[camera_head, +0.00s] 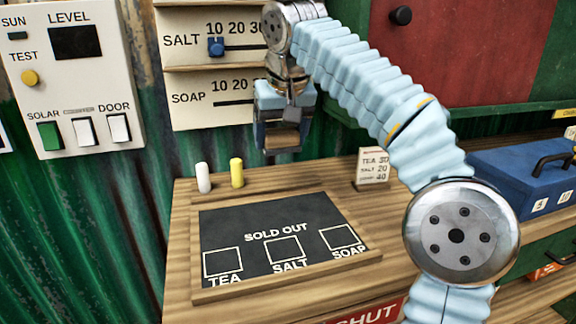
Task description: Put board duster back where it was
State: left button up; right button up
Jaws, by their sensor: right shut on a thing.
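My right gripper (283,122) points down near the back wall, in front of the price panels and above the back edge of the slate board. It is shut on the board duster (283,138), a small block with a brown face, mostly hidden between the fingers. The duster is held in the air above the wooden counter. The slate board (227,229) lies on the counter with "SOLD OUT" and boxes marked TEA, SALT and SOAP. All three boxes look empty. My left gripper is not in view.
White chalk (203,178) and yellow chalk (237,173) stand behind the board. A small price card (373,166) stands to the right. A blue cash box (525,180) is at far right. Bare counter (300,178) lies between the yellow chalk and the card.

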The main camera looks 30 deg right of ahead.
aim_at(294, 128)
jog(key=w+d+f, duration=0.1)
jog(key=f, duration=0.1)
jog(key=w+d+f, duration=0.1)
jog(key=w+d+f+b, duration=0.1)
jog(key=f, duration=0.1)
jog(key=shift+w+d+f, duration=0.25)
jog(key=shift+w+f, duration=0.05)
jog(key=shift+w, duration=0.1)
jog(key=shift+w+d+f+b, duration=0.15)
jog(key=shift+f+b, duration=0.2)
jog(key=shift+f, duration=0.6)
jog(key=shift+w+d+f+b, duration=0.1)
jog(key=shift+f+b, duration=0.2)
jog(key=shift+f, duration=0.65)
jog(key=shift+f, duration=0.15)
jog(key=o, duration=1)
jog(key=shift+r, duration=0.35)
jog(key=p+v, duration=0.2)
jog(key=v, duration=0.9)
jog(key=shift+s+r, duration=0.2)
jog(key=shift+r, duration=0.15)
